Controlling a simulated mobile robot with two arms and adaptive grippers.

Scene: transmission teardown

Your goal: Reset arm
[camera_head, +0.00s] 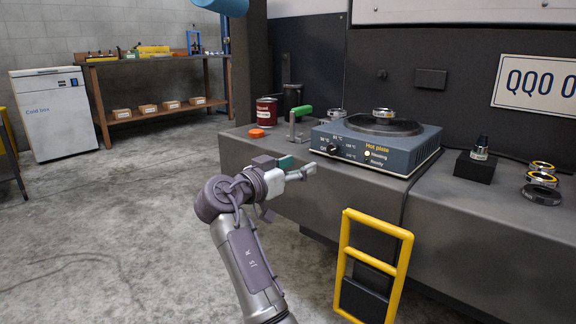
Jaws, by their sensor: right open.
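My right arm reaches up from the bottom middle. Its gripper (296,168) is open and empty in front of the grey bench (240,148), near the left front of the hot plate. The blue-grey hot plate (376,148) stands on the bench, with a ring-shaped metal part (383,113) on its round top. My left gripper is not in the view.
A green-handled clamp (301,112), a red can (266,111) and an orange cap (256,133) stand left of the hot plate. Bearing rings (541,179) lie at right beside a black block (475,167). A yellow ladder frame (346,262) projects from the bench front.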

